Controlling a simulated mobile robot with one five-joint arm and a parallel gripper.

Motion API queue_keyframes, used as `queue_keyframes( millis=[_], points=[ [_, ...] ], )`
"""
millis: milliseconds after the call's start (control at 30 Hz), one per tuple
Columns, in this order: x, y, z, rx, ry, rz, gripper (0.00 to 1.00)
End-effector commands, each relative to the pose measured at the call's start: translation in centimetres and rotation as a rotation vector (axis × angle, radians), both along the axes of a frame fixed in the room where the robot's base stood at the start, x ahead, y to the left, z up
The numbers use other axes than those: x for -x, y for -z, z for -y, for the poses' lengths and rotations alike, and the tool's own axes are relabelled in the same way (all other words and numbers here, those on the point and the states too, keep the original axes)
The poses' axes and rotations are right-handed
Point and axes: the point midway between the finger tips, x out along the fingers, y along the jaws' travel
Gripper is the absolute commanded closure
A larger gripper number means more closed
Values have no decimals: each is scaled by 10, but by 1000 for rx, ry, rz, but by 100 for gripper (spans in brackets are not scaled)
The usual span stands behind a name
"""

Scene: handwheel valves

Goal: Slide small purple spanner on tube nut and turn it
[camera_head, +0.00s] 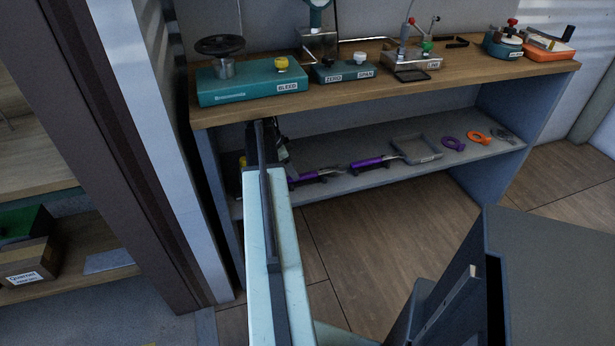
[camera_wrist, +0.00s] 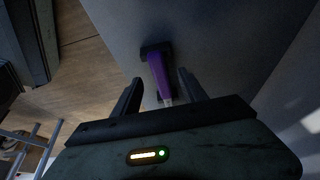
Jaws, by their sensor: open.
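Two purple-handled spanners lie on the lower shelf in the head view: a left spanner (camera_head: 303,180) and a right spanner (camera_head: 368,163). I cannot tell which is smaller. In the wrist view a purple handle (camera_wrist: 159,72) rests in a dark holder, between and a little beyond my finger tips. My gripper (camera_wrist: 160,78) is open, a finger on each side, and holds nothing. In the head view my arm reaches into the shelf's left end, largely hiding my gripper. I cannot make out the tube nut clearly; a thin tube runs behind the benchtop fixtures.
The wooden benchtop (camera_head: 350,88) overhangs the shelf (camera_head: 350,183). A grey tray (camera_head: 417,149), a purple ring (camera_head: 453,144) and an orange ring (camera_head: 478,137) lie further right on the shelf. A teal BLEED block (camera_head: 235,88) stands above my arm. The bench's left side panel is close to my arm.

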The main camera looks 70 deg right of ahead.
Motion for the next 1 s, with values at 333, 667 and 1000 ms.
queue_keyframes(
  millis=[333,667,1000],
  points=[
    [22,0,18,1,2,0,50],
    [44,30,36,0,-1,0,50],
    [43,29,35,0,-2,0,50]
  ],
)
